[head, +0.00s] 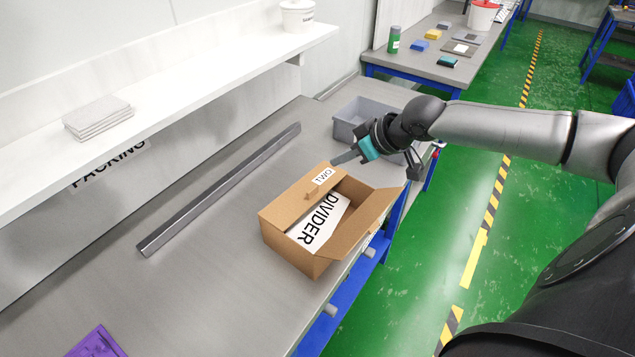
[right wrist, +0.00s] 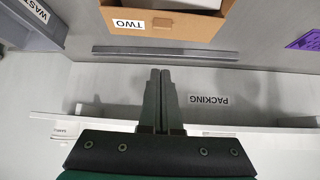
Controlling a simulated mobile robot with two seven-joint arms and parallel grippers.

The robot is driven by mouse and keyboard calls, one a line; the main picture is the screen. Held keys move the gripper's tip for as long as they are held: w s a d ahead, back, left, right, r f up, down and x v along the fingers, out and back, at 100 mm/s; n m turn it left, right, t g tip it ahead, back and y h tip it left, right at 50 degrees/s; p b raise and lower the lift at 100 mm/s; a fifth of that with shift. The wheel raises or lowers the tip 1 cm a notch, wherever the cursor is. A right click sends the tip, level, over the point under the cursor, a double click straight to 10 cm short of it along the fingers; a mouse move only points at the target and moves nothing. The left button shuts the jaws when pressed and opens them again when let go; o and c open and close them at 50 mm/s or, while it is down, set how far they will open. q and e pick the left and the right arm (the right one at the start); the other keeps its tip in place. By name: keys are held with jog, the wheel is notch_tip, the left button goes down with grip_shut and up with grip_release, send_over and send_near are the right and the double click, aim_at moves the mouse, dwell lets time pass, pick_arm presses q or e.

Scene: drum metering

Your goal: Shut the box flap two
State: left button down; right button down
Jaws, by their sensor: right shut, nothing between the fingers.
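The open cardboard box (head: 283,245) stands on the grey bench. Its flap two (head: 312,186), labelled TWO, is at the wall side of the opening and is not folded over it. Flap two also shows in the right wrist view (right wrist: 185,27), label towards the camera. A white sheet marked DIVIDER (head: 322,215) lies inside. My right gripper (head: 337,161) is shut and empty, just beyond the TWO label, apparently apart from the flap. Its closed fingers show in the right wrist view (right wrist: 160,74). My left gripper is out of view.
Another box flap (head: 366,222) sticks out on the aisle side. A grey bin (head: 349,122) stands behind my right gripper. A long metal bar (head: 220,190) lies left of the box. A white shelf (head: 170,85) runs above the bench's wall side. A purple item (head: 97,343) lies at the near left.

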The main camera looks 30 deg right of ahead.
send_over(318, 199)
notch_tip(318, 199, down, 7)
jog(key=shift+w+f, duration=0.1)
jog(key=shift+w, duration=0.05)
notch_tip(318, 199, down, 3)
jog(key=shift+f, duration=0.55)
